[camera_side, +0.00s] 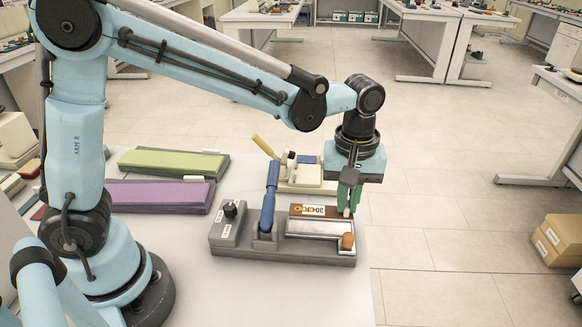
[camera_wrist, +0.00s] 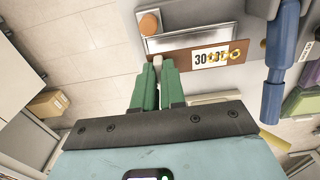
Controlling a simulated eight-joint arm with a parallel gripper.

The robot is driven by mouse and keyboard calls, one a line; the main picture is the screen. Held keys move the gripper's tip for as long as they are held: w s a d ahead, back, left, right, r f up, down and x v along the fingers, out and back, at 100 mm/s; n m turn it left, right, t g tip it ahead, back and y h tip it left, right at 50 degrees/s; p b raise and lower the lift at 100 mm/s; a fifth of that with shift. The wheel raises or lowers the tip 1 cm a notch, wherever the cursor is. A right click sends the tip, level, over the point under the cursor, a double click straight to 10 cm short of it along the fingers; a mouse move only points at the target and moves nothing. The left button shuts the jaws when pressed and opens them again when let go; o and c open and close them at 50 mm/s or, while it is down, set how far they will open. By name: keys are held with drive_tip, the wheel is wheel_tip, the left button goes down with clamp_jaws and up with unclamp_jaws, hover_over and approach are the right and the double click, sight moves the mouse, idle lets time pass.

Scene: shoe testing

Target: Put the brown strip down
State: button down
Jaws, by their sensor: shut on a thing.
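The brown strip (camera_side: 333,211) bears a white label with dark figures and yellow rings. In the wrist view, the strip (camera_wrist: 182,58) runs from my fingertips toward the right. My gripper (camera_side: 348,207) has green fingers and is shut on the strip's end; a small pale piece shows between the fingertips (camera_wrist: 158,66). The strip is along the back edge of the silver plate (camera_side: 318,228) on a grey testing device (camera_side: 285,250). I cannot tell whether the strip rests on the device or hangs just above it.
The device has a blue lever (camera_side: 269,200), a brown-orange knob (camera_side: 348,241) and a black knob (camera_side: 231,209). A cream device with a yellow handle (camera_side: 264,146) stands behind. Green (camera_side: 172,163) and purple (camera_side: 160,195) boards lie left. The front of the table (camera_side: 330,295) is clear.

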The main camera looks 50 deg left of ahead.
sight(345, 215)
drive_tip(key=shift+f, duration=2.05)
drive_tip(key=shift+f, duration=0.1)
drive_tip(key=c, duration=1.2)
unclamp_jaws()
